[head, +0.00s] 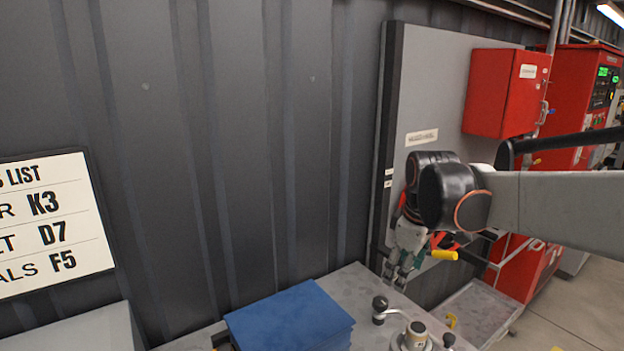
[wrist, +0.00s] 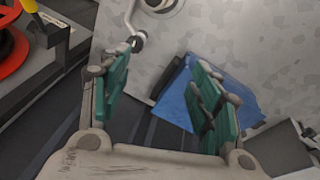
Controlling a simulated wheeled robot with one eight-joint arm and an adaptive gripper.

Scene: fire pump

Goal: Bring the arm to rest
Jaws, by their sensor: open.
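My gripper (head: 393,272) hangs from my arm at the right of the head view, pointing down near the grey panel and the far edge of the workbench. In the wrist view my gripper (wrist: 165,82) shows two green-padded fingers spread apart with nothing between them. The grey bench top (wrist: 245,35) lies beyond the fingers. My arm reaches in from the right edge of the head view.
A blue slab (head: 290,318) lies on the bench, left of my gripper. A black-knobbed lever (head: 380,306) stands nearby. A yellow-handled item (head: 444,255) is close beside my gripper. A red box (head: 505,92) is on the panel. A lettered sign (head: 45,222) hangs left.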

